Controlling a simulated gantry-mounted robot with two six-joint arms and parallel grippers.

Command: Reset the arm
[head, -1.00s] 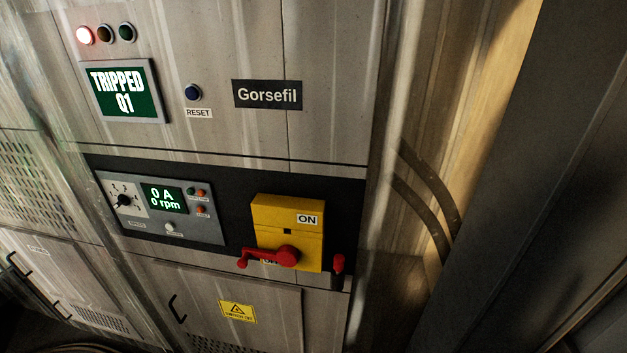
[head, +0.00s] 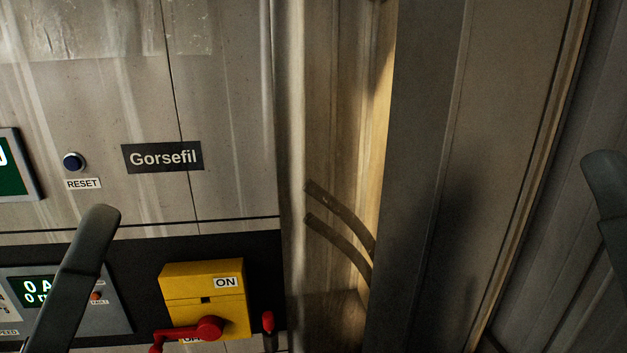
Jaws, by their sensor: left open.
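My left gripper (head: 351,183) is open and close to the camera. One dark finger rises at the lower left and the other shows at the right edge, with a wide empty gap between them. Nothing is held. The rest of my left arm is outside the view. My right gripper is not in view. The left finger covers part of the control panel behind it.
A grey post (head: 425,150) stands right of two cables (head: 340,215).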

